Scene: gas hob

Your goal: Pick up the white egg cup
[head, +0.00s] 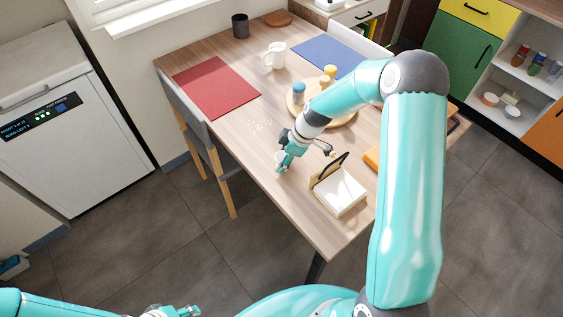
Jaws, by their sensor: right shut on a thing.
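My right gripper (283,163) is low over the left edge of the wooden table, shut on the white egg cup (279,156). Only a small pale part of the egg cup shows beside the fingers; the rest is hidden by the gripper. I cannot tell whether the cup is touching the tabletop. My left gripper (188,311) is at the bottom of the view, low and away from the table. Its fingers are too small and cut off to tell whether they are open.
A napkin holder (340,192) stands just right of the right gripper. A round wooden board (339,119) with small jars is behind it. White crumbs (260,125), a red mat (216,87), a white mug (276,56) and a blue mat (325,54) lie farther back. A grey chair (201,135) stands left.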

